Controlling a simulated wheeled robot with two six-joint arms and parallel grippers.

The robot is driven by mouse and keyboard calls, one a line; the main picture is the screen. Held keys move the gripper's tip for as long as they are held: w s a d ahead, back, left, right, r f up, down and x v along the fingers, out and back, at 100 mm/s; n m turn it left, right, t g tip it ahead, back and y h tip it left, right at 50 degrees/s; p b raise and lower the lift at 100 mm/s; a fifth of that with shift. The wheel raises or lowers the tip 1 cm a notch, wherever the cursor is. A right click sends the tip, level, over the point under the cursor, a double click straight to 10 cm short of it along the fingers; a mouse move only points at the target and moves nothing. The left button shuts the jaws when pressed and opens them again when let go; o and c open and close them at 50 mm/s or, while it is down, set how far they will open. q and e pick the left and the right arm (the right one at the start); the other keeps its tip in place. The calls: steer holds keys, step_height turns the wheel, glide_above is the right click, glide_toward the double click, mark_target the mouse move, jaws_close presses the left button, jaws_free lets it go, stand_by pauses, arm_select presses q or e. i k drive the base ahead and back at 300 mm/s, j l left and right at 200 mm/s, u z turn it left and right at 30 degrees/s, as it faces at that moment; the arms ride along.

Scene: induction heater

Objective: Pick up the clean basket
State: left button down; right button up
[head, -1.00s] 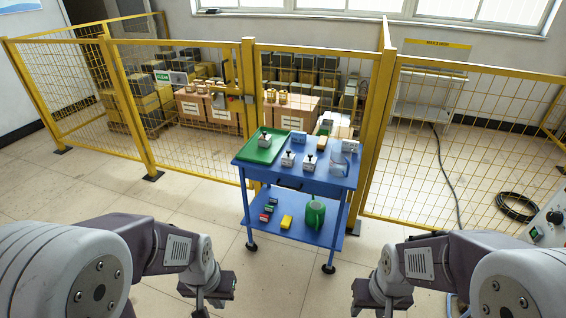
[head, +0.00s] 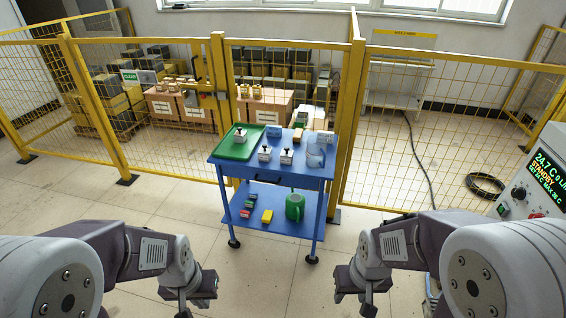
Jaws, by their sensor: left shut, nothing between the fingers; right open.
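I cannot make out with certainty which object is the clean basket. A green sign (head: 130,76), apparently reading CLEAN, hangs on the yellow mesh fence at the left. Behind it stand stacked yellow and dark bins (head: 105,98) and brown cartons (head: 178,108). My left gripper (head: 192,305) is at the bottom, left of centre, shut and empty. My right gripper (head: 360,300) is at the bottom, right of centre, open and empty. Both are well short of the fence and touch nothing.
A blue cart (head: 225,172) stands ahead, holding a green tray (head: 240,150), small blocks and a green can (head: 295,206). The yellow fence (head: 100,120) closes off the back. A heater console (head: 535,178) stands at right. A black hose (head: 486,184) lies coiled behind the fence. Floor at left is clear.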

mark_target(287, 156)
steer(key=i+j+z, duration=0.35)
steer(key=i+j, duration=0.15)
steer(key=i+j+z, duration=0.2)
steer(key=j, duration=0.2)
steer(key=i+j+z, duration=0.2)
steer(key=j, duration=0.2)
steer(key=i+j+z, duration=0.2)
steer(key=j, duration=0.2)
steer(key=i+j+z, duration=0.15)
steer(key=j, duration=0.25)
